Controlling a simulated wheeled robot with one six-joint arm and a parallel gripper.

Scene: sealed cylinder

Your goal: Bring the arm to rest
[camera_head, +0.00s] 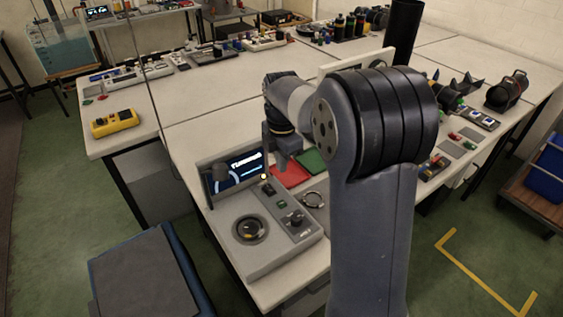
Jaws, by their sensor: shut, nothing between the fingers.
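My arm stands up at the right of centre and bends over to the left above the long white table (205,137). My gripper (282,160) points down, shut and empty, just behind the console's screen. The grey console (262,266) sits at the table's front corner, with a lit screen (236,172), a round dial (249,229) and a panel of switches. A red pad (288,176) and a green pad (313,161) lie on the table beside the gripper.
A yellow device (115,123) lies at the left table edge. Several small devices line the back of the tables. A dark upright cylinder (403,30) stands at the back. A blue and grey seat or cart (150,275) stands at lower left. The table's left middle is clear.

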